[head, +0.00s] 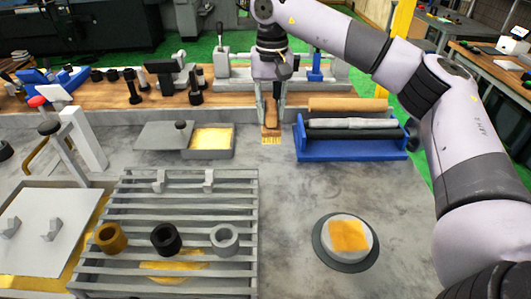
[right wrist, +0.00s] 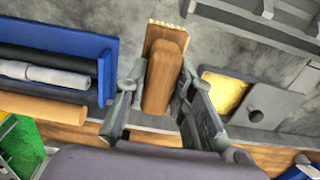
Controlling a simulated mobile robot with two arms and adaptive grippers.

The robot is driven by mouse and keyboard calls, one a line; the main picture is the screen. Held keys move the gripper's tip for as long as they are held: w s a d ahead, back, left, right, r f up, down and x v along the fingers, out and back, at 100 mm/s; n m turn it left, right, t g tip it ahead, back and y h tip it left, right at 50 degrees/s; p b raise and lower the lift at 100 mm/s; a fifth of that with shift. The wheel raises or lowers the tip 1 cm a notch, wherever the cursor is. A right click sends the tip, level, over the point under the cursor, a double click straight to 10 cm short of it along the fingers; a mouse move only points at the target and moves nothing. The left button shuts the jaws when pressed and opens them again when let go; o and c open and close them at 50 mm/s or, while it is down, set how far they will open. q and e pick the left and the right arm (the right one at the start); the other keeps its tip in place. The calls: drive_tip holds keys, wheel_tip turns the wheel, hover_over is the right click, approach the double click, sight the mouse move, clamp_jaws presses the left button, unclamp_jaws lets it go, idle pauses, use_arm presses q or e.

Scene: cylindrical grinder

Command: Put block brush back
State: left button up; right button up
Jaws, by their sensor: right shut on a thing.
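The block brush (head: 271,130) has a brown wooden body and pale bristles pointing down. My right gripper (head: 271,105) is shut on it and holds it upright near the table's back part, between the grey box and the blue rack. In the right wrist view the brush (right wrist: 163,75) sits between the two fingers of the gripper (right wrist: 160,100), its bristles at the far end. Whether the bristles touch the table cannot be told. My left gripper is not in view.
A blue rack (head: 350,152) with rolls stands right of the brush. A grey box (head: 208,153) with yellow contents stands left. A slatted grate (head: 190,200) with several rings lies front left. A round plate (head: 345,262) with a yellow pad lies front right. Bare table shows between them.

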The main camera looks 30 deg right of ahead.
wheel_tip(320, 180, down, 12)
drive_tip(key=shift+f+p, duration=0.1)
drive_tip(key=shift+p, duration=0.65)
drive_tip(key=shift+f, duration=0.15)
drive_tip(key=shift+f, duration=0.2)
drive_tip(key=o, duration=1)
drive_tip(key=shift+r, duration=0.1)
